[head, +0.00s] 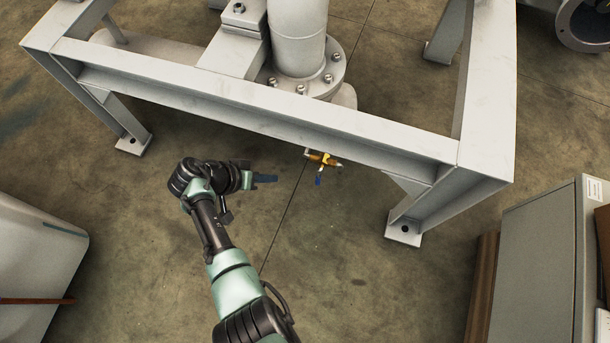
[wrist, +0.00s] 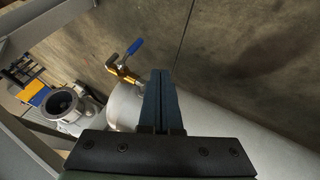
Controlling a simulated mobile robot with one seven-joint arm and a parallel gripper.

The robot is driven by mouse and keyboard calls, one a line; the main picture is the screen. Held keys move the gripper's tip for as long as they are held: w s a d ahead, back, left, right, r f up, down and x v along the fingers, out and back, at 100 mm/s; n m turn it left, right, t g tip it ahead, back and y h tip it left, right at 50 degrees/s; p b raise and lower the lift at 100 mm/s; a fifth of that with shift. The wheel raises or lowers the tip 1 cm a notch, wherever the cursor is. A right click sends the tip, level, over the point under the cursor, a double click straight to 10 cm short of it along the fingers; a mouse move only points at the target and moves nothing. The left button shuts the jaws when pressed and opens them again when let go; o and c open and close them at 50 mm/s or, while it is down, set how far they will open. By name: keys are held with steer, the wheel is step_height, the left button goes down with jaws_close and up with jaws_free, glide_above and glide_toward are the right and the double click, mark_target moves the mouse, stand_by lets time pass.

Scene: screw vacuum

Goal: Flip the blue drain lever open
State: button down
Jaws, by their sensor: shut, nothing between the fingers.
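The blue drain lever (head: 318,181) sits on a small brass valve (head: 323,158) under the front beam of the white frame. In the wrist view the blue lever (wrist: 136,46) sticks out up and to the right from the brass valve (wrist: 124,70). My gripper (head: 274,179) is shut and empty, to the left of the lever and apart from it in the head view. In the wrist view the shut blue fingers (wrist: 161,78) point up, just right of the valve and lower than the lever. They do not appear to touch it.
The white steel frame's front beam (head: 260,112) runs above the valve, with a leg (head: 405,228) to the right. A grey cabinet (head: 540,265) stands at the lower right and a pale unit (head: 35,265) at the lower left. The floor before the valve is clear.

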mark_target(318, 178)
steer(key=w+d+f+b, duration=0.2)
steer(key=d+f+b, duration=0.6)
steer(key=d, duration=0.1)
steer(key=shift+w, duration=0.35)
steer(key=shift+s+d+p, duration=0.1)
steer(key=shift+s+p, duration=0.05)
steer(key=shift+p, duration=0.15)
